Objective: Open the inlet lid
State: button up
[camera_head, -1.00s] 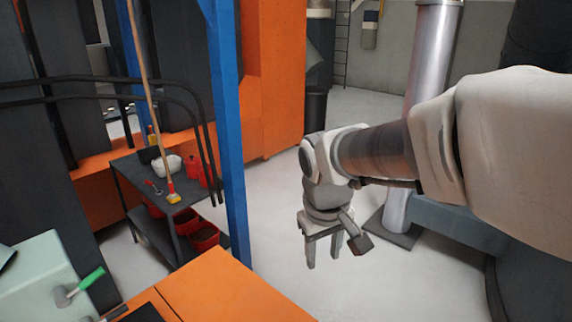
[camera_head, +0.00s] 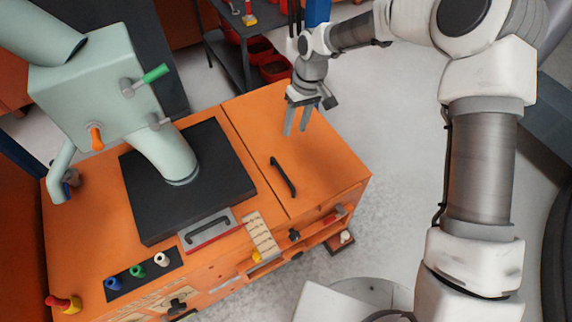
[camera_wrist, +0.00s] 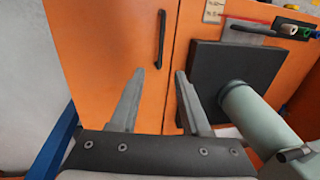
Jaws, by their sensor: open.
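The orange lid panel (camera_head: 318,160) on the right part of the machine top carries a black bar handle (camera_head: 283,177). It lies flat and looks closed. I take this panel for the inlet lid. My gripper (camera_head: 296,131) is open and empty, pointing down above the panel, behind the handle and apart from it. In the wrist view the handle (camera_wrist: 160,40) shows beyond my open fingertips (camera_wrist: 162,72), roughly in line with the gap between them.
A pale green pipe assembly (camera_head: 95,85) rises from a black square plate (camera_head: 133,205) left of the panel. A second handle (camera_head: 207,230) sits on the plate's front side. Coloured knobs (camera_head: 137,271) line the front left. A dark shelf (camera_head: 228,58) stands behind.

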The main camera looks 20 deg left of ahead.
jog(key=s+f+b, duration=0.1)
jog(key=f, duration=0.5)
jog(key=a+f+b, duration=0.1)
jog(key=f, duration=0.5)
jog(key=s+a+f+b, duration=0.1)
jog(key=f, duration=0.4)
jog(key=shift+s+a+f, duration=0.25)
jog(key=shift+s+f, duration=0.05)
jog(key=shift+f, duration=0.1)
grip_shut()
dwell(0.6)
